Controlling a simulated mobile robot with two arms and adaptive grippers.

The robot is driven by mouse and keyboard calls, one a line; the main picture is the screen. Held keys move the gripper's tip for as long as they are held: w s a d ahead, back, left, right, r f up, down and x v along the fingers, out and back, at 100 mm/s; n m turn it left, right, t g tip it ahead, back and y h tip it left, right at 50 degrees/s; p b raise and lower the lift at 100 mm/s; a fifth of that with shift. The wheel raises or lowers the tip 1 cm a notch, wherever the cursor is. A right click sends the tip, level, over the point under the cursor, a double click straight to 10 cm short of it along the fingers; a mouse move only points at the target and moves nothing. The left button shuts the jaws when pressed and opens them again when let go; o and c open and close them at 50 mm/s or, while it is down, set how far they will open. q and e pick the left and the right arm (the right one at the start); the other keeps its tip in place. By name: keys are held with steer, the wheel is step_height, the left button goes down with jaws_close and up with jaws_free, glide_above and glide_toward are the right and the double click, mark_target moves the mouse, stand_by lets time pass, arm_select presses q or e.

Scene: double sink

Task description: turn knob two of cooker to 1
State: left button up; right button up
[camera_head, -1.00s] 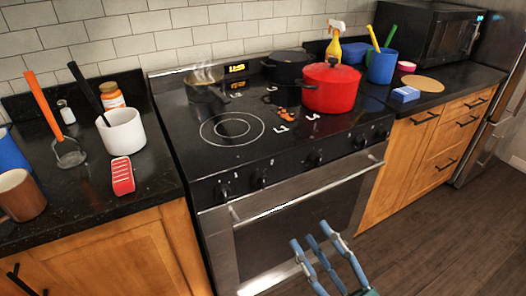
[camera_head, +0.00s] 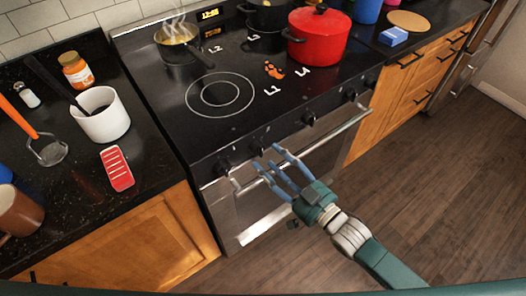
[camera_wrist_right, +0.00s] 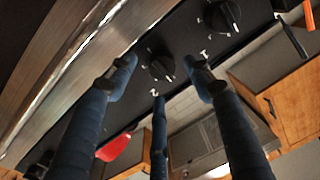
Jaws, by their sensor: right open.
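The cooker (camera_head: 165,105) has a black glass top and a row of black knobs along its front panel. My right gripper (camera_head: 262,162) is open in front of this panel, its blue fingers pointing at the second knob from the left (camera_head: 257,151). In the right wrist view, this knob (camera_wrist_right: 160,68), with a white 2 beside it, sits between the spread fingertips. I cannot tell whether any finger touches it. The first knob (camera_wrist_right: 222,17), marked 1, is to its upper right. My left gripper is out of view.
The oven handle (camera_head: 330,136) runs just below the knobs, close to my right fingers. A red pot (camera_head: 318,38) and a steaming pan (camera_head: 180,42) stand on the cooker.

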mark_target(262, 154)
steer(key=shift+x, duration=1.75)
steer(key=shift+s, duration=0.1)
steer(key=c, duration=1.1)
